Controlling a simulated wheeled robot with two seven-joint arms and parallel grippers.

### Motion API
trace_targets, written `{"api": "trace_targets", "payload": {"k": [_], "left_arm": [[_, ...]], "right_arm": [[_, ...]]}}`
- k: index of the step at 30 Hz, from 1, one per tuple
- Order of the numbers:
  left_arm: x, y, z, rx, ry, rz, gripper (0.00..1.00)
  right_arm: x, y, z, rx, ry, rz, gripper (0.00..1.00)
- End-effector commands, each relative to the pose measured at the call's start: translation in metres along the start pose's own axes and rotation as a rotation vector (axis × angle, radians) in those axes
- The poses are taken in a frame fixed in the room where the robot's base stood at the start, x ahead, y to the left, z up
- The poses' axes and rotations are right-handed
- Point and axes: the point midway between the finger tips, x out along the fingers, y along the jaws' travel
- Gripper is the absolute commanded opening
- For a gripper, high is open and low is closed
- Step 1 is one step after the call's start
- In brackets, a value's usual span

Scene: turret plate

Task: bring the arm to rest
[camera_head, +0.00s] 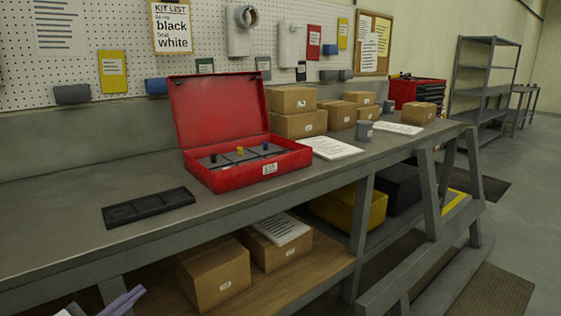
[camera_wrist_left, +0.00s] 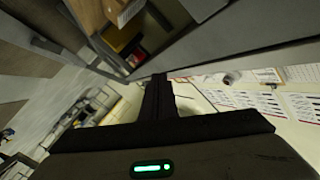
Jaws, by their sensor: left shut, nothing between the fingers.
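My left gripper (camera_head: 124,301) shows only in part at the bottom left corner of the head view, low in front of the bench and away from everything on it. In the left wrist view its dark fingers (camera_wrist_left: 157,92) are together with nothing between them. That view looks tilted across the room. The right gripper is in neither view. The open red case (camera_head: 245,178) stands on the bench with its lid up. Small yellow and blue pieces sit in its dark insert. A black tray (camera_head: 148,207) lies flat on the bench to its left.
The grey bench (camera_head: 60,230) has bare top around the black tray. Cardboard boxes (camera_head: 293,122), papers (camera_head: 331,148) and a grey cup (camera_head: 365,130) stand right of the case. Boxes (camera_head: 213,275) and a yellow bin (camera_head: 350,207) fill the lower shelf. A pegboard stands behind.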

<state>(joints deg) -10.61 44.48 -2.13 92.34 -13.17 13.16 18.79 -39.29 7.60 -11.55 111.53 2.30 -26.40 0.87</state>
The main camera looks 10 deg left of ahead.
Motion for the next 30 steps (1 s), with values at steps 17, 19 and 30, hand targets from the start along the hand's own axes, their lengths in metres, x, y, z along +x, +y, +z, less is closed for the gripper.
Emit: {"api": "trace_targets", "payload": {"k": [17,19,30], "left_arm": [[-0.149,0.358,0.037,-0.637,-0.638,0.203,0.0],[-0.159,0.374,0.03,-0.67,-0.673,0.225,0.0],[-0.168,0.387,0.024,-0.697,-0.703,0.245,0.0]], "right_arm": [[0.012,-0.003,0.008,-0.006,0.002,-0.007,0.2],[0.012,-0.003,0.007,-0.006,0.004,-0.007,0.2],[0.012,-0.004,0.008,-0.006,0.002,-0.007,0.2]]}}
